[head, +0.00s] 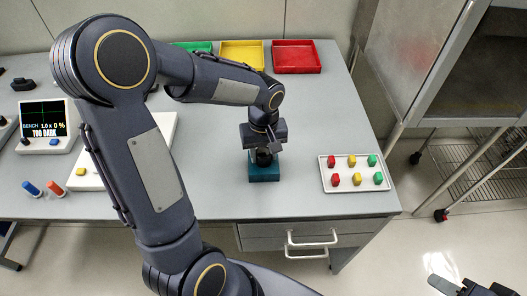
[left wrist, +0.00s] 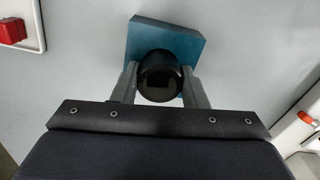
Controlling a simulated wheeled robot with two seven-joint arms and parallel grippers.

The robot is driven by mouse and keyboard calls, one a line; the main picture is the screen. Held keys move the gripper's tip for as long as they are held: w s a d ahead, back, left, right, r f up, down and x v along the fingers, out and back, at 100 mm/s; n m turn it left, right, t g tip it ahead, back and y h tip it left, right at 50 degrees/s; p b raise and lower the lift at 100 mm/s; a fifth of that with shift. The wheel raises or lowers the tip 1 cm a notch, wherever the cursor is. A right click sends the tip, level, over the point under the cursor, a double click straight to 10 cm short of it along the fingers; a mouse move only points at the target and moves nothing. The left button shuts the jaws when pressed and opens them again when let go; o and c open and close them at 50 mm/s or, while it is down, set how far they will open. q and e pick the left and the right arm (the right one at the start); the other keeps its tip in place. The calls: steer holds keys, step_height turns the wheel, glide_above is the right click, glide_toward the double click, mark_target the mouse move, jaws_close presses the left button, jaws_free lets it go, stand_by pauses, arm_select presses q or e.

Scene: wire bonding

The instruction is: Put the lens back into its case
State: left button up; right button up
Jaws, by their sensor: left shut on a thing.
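The lens is a short black cylinder (left wrist: 159,76) held between the two fingers of my left gripper (left wrist: 159,88). In the head view the left gripper (head: 265,148) points down over the teal case (head: 264,174), and the lens (head: 264,158) shows dark between its fingers. The case is a small teal block on the table, and it also shows behind the lens in the left wrist view (left wrist: 185,42). I cannot tell whether the lens touches the case or sits in it. My right gripper (head: 450,286) is at the lower right, off the table, its fingers barely visible.
A white tray (head: 354,187) with several red, yellow and green pieces stands right of the case. Green, yellow (head: 242,53) and red bins (head: 296,57) line the back. A bench display (head: 45,125) reads "TOO DARK" at left. Blue and orange items (head: 56,188) lie near the front edge.

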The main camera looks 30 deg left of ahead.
mark_target(264, 153)
arm_select(q)
steer(key=shift+f+b, duration=0.45)
steer(key=shift+f, duration=0.15)
steer(key=o, duration=1.2)
step_height(264, 153, up, 8)
steer(key=shift+f+p, duration=0.25)
steer(key=shift+p, duration=0.05)
steer(key=shift+r, duration=0.15)
